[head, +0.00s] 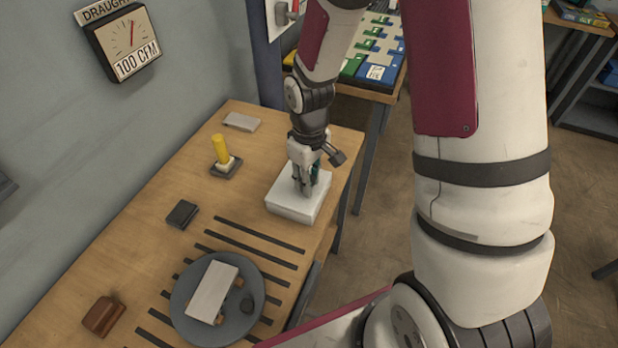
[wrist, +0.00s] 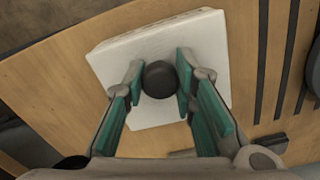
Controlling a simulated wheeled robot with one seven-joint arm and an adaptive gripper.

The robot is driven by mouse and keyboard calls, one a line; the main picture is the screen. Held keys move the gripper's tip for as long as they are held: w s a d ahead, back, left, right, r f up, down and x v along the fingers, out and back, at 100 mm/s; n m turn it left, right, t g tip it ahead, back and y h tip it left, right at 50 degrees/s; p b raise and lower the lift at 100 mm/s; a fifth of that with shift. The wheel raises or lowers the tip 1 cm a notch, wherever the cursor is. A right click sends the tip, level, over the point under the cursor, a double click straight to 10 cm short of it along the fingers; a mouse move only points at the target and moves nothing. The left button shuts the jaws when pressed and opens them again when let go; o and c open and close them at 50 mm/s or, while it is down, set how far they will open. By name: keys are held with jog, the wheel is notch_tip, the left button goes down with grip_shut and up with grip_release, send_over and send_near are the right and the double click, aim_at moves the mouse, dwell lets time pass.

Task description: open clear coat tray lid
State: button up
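The clear coat tray is a white box with a white lid (head: 291,207), near the far right edge of the wooden workbench. It lies flat and looks closed. In the wrist view the lid (wrist: 112,58) fills the upper middle, with a round dark knob (wrist: 160,79) on it. My gripper (head: 305,192) is above the lid, pointing down. In the wrist view its green-padded fingers (wrist: 158,90) stand apart on either side of the knob, with a small gap visible to the left. The gripper hides the knob in the head view.
On the bench (head: 110,240) are a round grey plate (head: 188,325) with a pale block (head: 212,290), a yellow-handled item (head: 222,150), a dark box (head: 182,213), a brown block (head: 103,316) and dark slats (head: 258,236). A gauge (head: 125,42) hangs on the wall.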

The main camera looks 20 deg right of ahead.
grip_shut()
